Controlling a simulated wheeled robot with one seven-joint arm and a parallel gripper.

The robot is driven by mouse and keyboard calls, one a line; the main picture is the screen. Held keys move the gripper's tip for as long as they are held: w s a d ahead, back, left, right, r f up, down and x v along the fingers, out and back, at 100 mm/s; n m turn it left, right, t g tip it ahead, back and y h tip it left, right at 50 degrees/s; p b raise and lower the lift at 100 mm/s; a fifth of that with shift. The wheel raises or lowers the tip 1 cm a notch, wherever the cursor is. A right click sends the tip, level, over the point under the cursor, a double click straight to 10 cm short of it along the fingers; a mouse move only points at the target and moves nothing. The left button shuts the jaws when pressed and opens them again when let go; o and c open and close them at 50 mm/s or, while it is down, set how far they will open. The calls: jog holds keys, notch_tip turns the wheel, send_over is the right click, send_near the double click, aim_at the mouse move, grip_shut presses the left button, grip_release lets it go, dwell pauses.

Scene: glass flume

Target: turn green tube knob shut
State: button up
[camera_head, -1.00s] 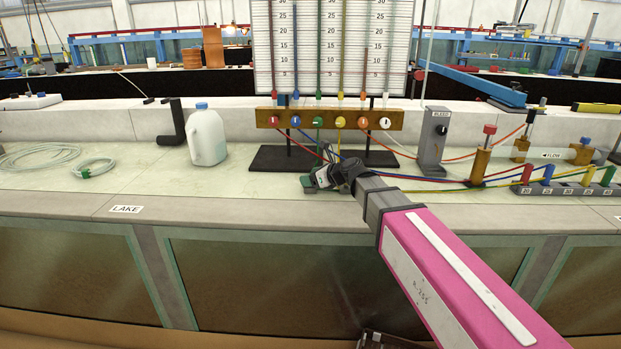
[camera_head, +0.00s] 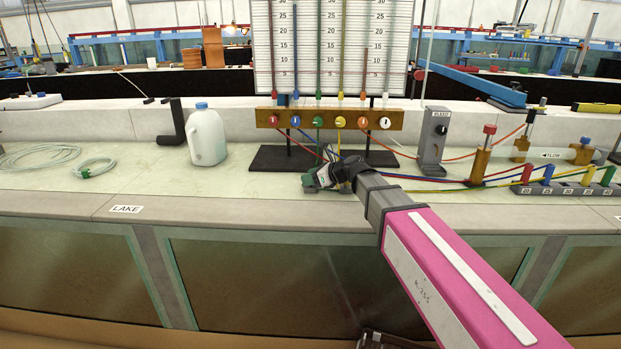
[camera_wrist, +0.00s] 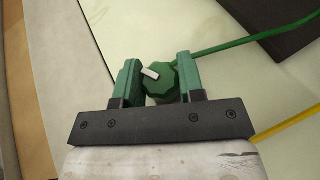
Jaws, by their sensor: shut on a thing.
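A green faceted knob (camera_wrist: 163,82) with a white pointer mark sits between the two green finger pads of my gripper (camera_wrist: 157,76) in the wrist view. The pads are shut on its sides. The white mark points to the upper left of the knob. A green tube (camera_wrist: 245,39) runs from near the knob to the upper right. In the head view my gripper (camera_head: 313,183) is low over the front part of the bench top and largely hides the knob. Another green knob (camera_head: 318,121) is on the brass bar behind.
The brass bar (camera_head: 400,119) carries several coloured knobs under a scale board (camera_head: 262,50). A white jug (camera_head: 207,137) stands to the left. Coloured tubes cross the bench to the right, near a grey bleed post (camera_head: 433,143). The bench front left is clear.

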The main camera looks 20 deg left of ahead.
jog(key=o, duration=0.9)
jog(key=shift+d, duration=0.15)
jog(key=v, duration=1)
jog(key=shift+s+d, duration=0.1)
jog(key=shift+d, duration=0.15)
